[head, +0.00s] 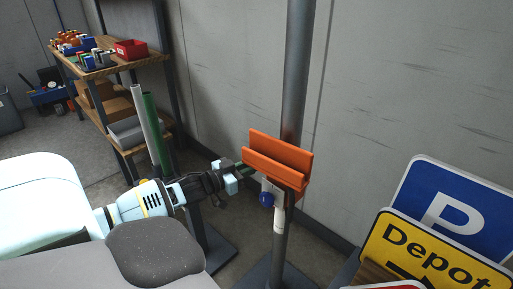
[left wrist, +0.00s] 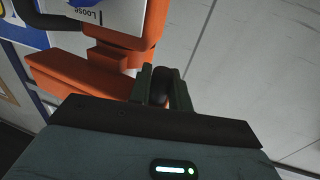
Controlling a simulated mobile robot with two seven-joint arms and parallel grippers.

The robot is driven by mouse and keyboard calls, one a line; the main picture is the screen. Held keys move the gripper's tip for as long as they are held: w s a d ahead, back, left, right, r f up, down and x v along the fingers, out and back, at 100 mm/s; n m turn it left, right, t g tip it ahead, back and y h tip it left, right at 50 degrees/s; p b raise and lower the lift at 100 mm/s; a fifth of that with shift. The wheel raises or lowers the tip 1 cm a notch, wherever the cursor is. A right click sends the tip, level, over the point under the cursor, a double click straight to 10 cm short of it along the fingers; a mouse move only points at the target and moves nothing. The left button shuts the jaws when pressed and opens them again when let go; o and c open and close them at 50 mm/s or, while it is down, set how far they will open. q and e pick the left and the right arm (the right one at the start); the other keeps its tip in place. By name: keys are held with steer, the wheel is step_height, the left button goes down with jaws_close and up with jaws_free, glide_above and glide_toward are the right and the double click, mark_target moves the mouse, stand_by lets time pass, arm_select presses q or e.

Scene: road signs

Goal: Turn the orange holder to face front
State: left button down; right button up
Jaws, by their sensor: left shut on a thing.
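The orange holder (head: 280,155) is a channel-shaped clamp on a grey upright pole (head: 297,70), with its long slot running from upper left to lower right. My left gripper (head: 243,170) is at the holder's left end. In the left wrist view, its fingers (left wrist: 163,88) close around a dark rounded part beside the orange holder (left wrist: 75,75). The white tag (left wrist: 112,12) there reads "Loose". How the dark part joins the holder is hidden. My right gripper is not in view.
A blue "P" sign (head: 450,205) and a yellow "Depot" sign (head: 425,255) stand at the lower right. A wooden shelf (head: 120,67) with bins is at the back left. A green tube (head: 155,130) and a pale tube stand behind my left arm. A grey wall is behind the pole.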

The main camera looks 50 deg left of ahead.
arm_select(q)
steer(key=shift+w+a, duration=0.35)
steer(key=shift+a, duration=0.1)
steer(key=c, duration=1.3)
jaws_free()
steer(key=shift+c, duration=0.2)
steer(key=shift+s, duration=0.1)
